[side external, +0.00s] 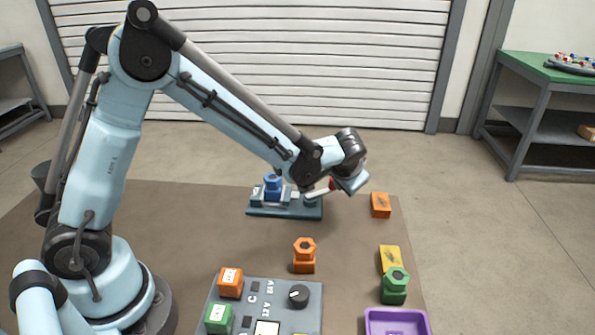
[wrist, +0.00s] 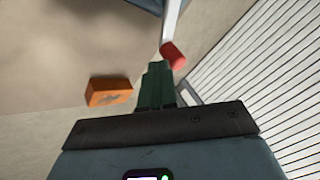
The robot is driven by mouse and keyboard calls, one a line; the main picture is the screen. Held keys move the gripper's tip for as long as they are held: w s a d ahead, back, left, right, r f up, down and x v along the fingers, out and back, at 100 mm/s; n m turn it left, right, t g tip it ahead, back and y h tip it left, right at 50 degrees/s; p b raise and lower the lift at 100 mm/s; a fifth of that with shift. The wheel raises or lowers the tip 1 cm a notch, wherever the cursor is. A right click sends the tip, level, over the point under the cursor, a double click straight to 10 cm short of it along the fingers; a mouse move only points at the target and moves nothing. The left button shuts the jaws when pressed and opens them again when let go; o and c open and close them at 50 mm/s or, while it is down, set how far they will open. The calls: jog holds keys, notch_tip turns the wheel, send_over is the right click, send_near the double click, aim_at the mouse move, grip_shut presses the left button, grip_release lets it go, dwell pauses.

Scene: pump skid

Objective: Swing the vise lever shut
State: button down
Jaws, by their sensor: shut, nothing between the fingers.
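The teal vise (side external: 262,212) stands on the brown mat, with a blue part (side external: 272,183) held upright at its left end. Its pale lever (side external: 318,193) reaches right toward my gripper (side external: 345,186) and ends in a red knob. In the wrist view the white lever (wrist: 172,18) comes down from the top, and its red knob (wrist: 173,55) lies just beyond the tips of my gripper (wrist: 157,66). My green fingers are together and empty. I cannot tell whether they touch the knob. The vise is mostly out of the wrist view.
An orange block (side external: 381,205) lies right of my gripper; it also shows in the wrist view (wrist: 108,91). Nearer are an orange block with a hex nut (side external: 304,255), yellow (side external: 390,258) and green (side external: 395,287) blocks, a purple tray (side external: 397,314) and a grey panel (side external: 260,290).

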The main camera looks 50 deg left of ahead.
dwell(0.3)
jog(key=d, duration=0.4)
jog(key=v, duration=1)
jog(key=shift+d+r, duration=0.1)
jog(key=s+a+t+h, duration=0.1)
jog(key=s+a+h, duration=0.1)
jog(key=s+a, duration=0.2)
jog(key=s+a+h, duration=0.3)
jog(key=s+a, duration=0.2)
jog(key=s, duration=0.6)
jog(key=shift+r+t, duration=0.4)
jog(key=shift+r, duration=0.05)
